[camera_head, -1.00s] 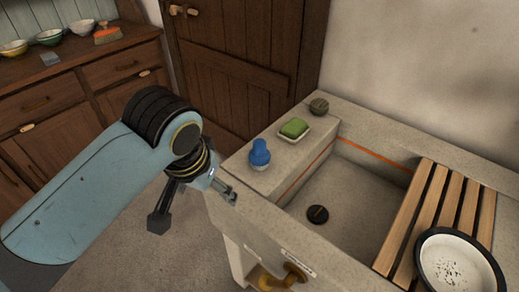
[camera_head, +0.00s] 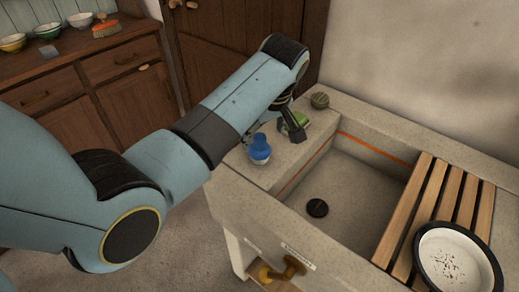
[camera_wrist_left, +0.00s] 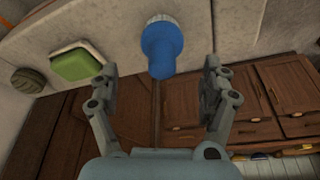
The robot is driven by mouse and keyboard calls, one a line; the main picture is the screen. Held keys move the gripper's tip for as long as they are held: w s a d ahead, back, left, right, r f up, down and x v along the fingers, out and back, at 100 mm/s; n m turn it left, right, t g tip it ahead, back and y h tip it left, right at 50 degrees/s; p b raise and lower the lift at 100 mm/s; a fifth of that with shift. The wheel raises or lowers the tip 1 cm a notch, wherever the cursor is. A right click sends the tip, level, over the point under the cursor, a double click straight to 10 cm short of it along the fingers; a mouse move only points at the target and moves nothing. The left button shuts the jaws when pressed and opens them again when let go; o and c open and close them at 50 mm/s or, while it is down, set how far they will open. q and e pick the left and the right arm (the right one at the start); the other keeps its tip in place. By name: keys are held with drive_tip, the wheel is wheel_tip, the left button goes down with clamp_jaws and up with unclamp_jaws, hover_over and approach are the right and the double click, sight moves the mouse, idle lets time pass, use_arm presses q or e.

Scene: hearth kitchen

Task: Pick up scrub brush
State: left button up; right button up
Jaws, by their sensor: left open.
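The scrub brush (camera_head: 259,150) has a blue knob handle and pale bristles at its base. It stands on the stone ledge at the left end of the sink. In the left wrist view the brush (camera_wrist_left: 161,48) lies between the lines of the two fingers, a little beyond their tips. My left gripper (camera_head: 274,130) is open and empty, reaching down just behind the brush in the head view; it also shows in the left wrist view (camera_wrist_left: 160,82). Contact with the brush cannot be told. My right gripper is out of view.
A green sponge or soap (camera_wrist_left: 76,64) sits close beside the brush, partly hidden by my gripper in the head view. A round grey scourer (camera_head: 320,100) is farther back. The sink basin (camera_head: 355,195) is open, with a slatted wooden rack (camera_head: 407,215) and enamel bowl (camera_head: 455,262) at right.

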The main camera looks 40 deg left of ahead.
sight(257, 144)
use_arm(q)
drive_tip(key=x, duration=0.6)
drive_tip(key=shift+a+f, duration=0.2)
drive_tip(key=shift+a, duration=0.1)
drive_tip(key=c, duration=1.4)
drive_tip(key=shift+r, duration=0.15)
